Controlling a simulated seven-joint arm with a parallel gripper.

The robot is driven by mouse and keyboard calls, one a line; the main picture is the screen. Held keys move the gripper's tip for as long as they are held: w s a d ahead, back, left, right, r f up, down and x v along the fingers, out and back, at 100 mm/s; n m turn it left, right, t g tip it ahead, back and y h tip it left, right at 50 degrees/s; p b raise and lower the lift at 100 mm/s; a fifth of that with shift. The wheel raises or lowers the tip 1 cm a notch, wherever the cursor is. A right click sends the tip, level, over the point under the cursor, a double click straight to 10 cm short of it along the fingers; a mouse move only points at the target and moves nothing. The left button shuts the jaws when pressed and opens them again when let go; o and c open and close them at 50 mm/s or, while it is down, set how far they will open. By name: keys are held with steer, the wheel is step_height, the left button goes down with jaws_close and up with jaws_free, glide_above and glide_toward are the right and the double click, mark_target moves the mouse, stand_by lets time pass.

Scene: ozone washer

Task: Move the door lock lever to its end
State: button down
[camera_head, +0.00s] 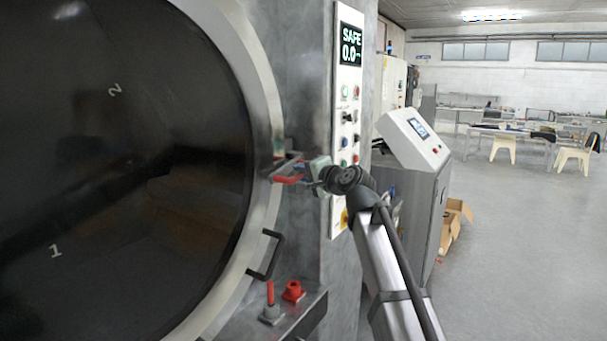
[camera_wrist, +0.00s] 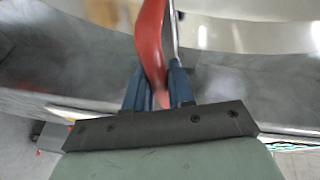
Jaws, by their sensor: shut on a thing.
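The red door lock lever (camera_head: 287,179) sits at the right rim of the big round door (camera_head: 120,160), just above the black door handle. In the head view it points towards my gripper (camera_head: 308,172), which reaches it from the right. In the wrist view the red lever (camera_wrist: 151,45) runs down between the two blue fingers of my gripper (camera_wrist: 158,88). The fingers are shut on the lever's end. The lever's far end is blurred at the top of the wrist view.
A control panel (camera_head: 348,120) reading SAFE stands close behind my gripper. A black door handle (camera_head: 266,256) sticks out below. A ledge (camera_head: 300,312) below it carries a red-handled part (camera_head: 270,300) and a red knob (camera_head: 292,290). The floor at right is open.

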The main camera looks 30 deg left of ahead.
steer(key=shift+f, duration=0.1)
steer(key=w+f+n+g+y, duration=0.2)
steer(key=w+f+n+y, duration=0.4)
steer(key=n, duration=1.1)
steer(key=shift+w+f, duration=0.55)
steer(key=shift+w, duration=0.9)
steer(key=shift+n, duration=0.3)
steer(key=c, duration=1.1)
jaws_free()
steer(key=shift+o, duration=0.2)
steer(key=shift+d, duration=0.15)
steer(key=v, duration=1.3)
steer(key=shift+d+f, duration=0.15)
steer(key=shift+d, duration=0.1)
